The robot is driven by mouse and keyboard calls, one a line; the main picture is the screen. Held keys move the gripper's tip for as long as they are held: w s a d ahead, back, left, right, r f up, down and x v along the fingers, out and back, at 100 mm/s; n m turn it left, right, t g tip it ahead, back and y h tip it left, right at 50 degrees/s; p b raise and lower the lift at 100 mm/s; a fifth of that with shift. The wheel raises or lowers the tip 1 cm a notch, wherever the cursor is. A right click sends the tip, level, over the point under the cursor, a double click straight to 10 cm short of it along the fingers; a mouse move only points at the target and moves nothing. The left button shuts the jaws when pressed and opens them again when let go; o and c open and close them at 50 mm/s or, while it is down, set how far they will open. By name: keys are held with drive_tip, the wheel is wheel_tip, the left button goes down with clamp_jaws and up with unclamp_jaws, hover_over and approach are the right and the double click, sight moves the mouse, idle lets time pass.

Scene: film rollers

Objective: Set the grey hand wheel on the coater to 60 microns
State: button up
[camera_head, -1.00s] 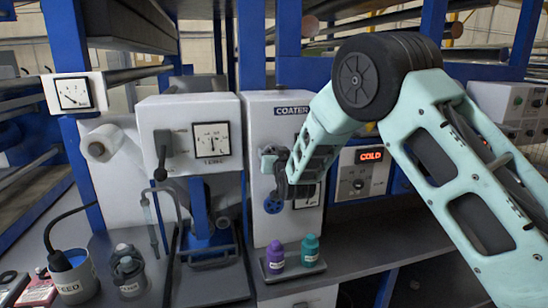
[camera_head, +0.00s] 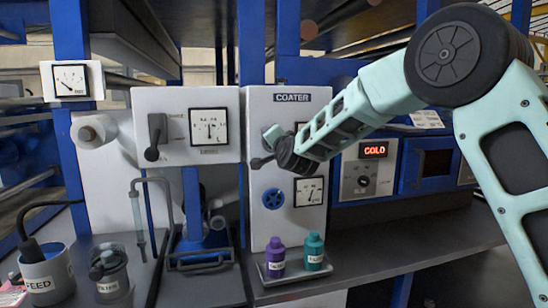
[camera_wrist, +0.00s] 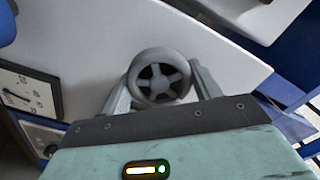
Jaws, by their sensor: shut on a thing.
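The grey hand wheel (camera_wrist: 160,78), a spoked ring, sits between the two fingers of my gripper (camera_wrist: 162,92) in the wrist view. My gripper is shut on it, one finger at each side of the rim. In the head view my gripper (camera_head: 266,148) is at the front of the white coater (camera_head: 290,112) and mostly hides the wheel. A square dial (camera_head: 309,191) is on the coater below right of my gripper. A dial also shows at the left of the wrist view (camera_wrist: 28,92); its reading is too small to tell.
A blue wheel (camera_head: 273,198) is below my gripper on the coater. Purple (camera_head: 275,258) and teal (camera_head: 314,251) bottles stand on a small tray at its foot. A grey lever (camera_head: 155,135) is on the cabinet to the left. An oven panel (camera_head: 368,170) showing COLD is to the right.

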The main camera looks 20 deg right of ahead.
drive_tip(key=shift+f+m+b, duration=0.2)
drive_tip(key=shift+m+b, duration=0.9)
drive_tip(key=shift+b, duration=0.05)
drive_tip(key=shift+r, duration=0.1)
drive_tip(key=o, duration=1)
drive_tip(key=shift+c, duration=0.2)
drive_tip(key=s+b, duration=0.3)
drive_tip(key=s, duration=1.4)
drive_tip(key=shift+s, duration=0.25)
